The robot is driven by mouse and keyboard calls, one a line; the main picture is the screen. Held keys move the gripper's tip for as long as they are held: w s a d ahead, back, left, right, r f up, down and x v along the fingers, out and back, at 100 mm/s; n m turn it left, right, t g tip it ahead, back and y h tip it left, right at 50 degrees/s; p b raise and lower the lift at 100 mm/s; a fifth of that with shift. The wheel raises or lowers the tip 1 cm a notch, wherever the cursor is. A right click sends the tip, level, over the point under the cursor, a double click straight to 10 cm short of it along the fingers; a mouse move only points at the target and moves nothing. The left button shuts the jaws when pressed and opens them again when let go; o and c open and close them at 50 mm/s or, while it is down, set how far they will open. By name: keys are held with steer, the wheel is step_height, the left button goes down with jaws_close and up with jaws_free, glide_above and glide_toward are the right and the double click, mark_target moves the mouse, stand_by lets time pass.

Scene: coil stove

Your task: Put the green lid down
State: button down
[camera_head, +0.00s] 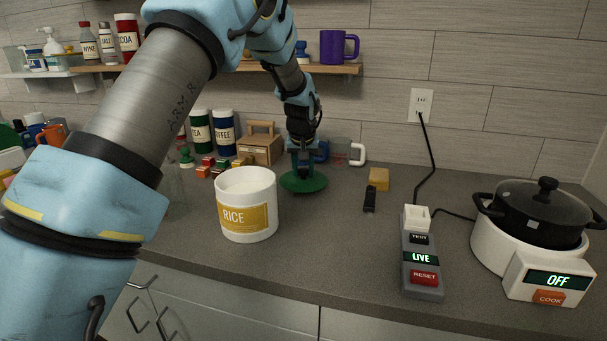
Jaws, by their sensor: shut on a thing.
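The green lid (304,184) is a dark green disc near the middle of the counter, behind and to the right of the white RICE canister (247,205). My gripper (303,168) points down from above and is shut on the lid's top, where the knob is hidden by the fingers. The lid looks level. It is at or just above the counter surface; I cannot tell whether it touches. The RICE canister stands upright, and its top looks open with no lid on it.
A yellow sponge (379,179) and a black object (369,199) lie to the right. The power strip (422,262) and cooker (535,235) are further right. Counter in front is clear.

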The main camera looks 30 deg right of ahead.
steer(key=shift+f, duration=1.05)
steer(key=shift+f, duration=0.2)
steer(key=shift+c, duration=2.4)
jaws_free()
steer(key=b+v, duration=0.2)
steer(key=v, duration=1)
steer(key=shift+r+b, duration=0.2)
steer(key=shift+b, duration=0.2)
steer(key=shift+a, duration=0.1)
